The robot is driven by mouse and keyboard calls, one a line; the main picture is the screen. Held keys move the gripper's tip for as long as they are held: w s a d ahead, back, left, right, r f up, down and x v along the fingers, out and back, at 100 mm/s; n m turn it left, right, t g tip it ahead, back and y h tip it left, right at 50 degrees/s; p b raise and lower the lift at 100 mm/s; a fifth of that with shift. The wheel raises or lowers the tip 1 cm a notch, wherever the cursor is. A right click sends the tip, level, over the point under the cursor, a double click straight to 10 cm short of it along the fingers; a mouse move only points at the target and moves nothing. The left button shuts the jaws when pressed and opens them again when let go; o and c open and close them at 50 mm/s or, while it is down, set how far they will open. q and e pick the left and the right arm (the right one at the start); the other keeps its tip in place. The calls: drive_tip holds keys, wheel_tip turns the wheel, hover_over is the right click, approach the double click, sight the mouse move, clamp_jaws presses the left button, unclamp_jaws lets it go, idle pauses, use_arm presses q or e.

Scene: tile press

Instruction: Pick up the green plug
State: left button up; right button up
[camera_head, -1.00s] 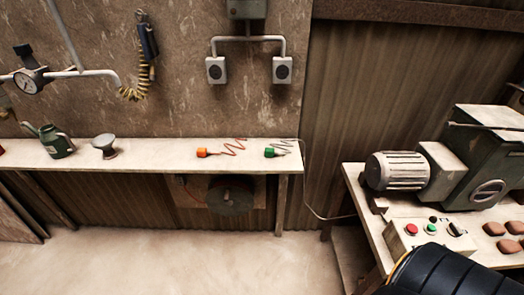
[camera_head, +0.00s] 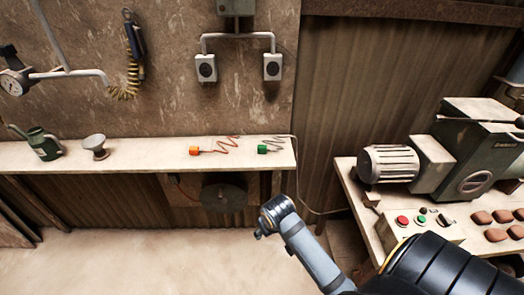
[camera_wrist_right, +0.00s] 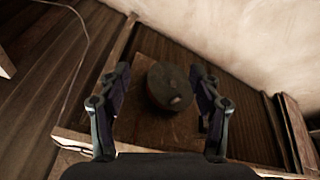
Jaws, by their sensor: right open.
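The green plug (camera_head: 262,149) lies near the right end of the narrow wall shelf (camera_head: 120,158), with a grey coiled cord behind it. My right arm reaches in from the lower right in the head view, with its wrist end below and in front of the shelf, well apart from the plug. In the right wrist view my right gripper (camera_wrist_right: 162,95) is open, its two fingers spread wide with nothing held between them. A dark round part (camera_wrist_right: 168,86) under the shelf shows beyond the fingers. The green plug is not in the wrist view. My left gripper is not in view.
An orange plug (camera_head: 195,151) with a red coiled cord lies left of the green one. A grey funnel (camera_head: 96,147) and green can (camera_head: 44,146) stand further left. Two wall sockets (camera_head: 206,68) hang above. A press table with control box (camera_head: 425,226) stands at right.

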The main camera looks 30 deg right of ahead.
drive_tip(key=w+d+r+m, duration=0.2)
drive_tip(key=w+d+r, duration=0.15)
drive_tip(key=w, duration=0.55)
drive_tip(key=m+h, duration=0.1)
drive_tip(key=m, duration=0.4)
approach(262, 147)
drive_tip(key=x, duration=0.5)
drive_tip(key=shift+w+a+r+p, duration=0.1)
drive_tip(key=shift+p, duration=0.2)
drive_tip(key=p+x, duration=0.1)
drive_tip(key=x, duration=0.4)
drive_tip(key=c, duration=1.3)
drive_tip(key=shift+o, duration=0.2)
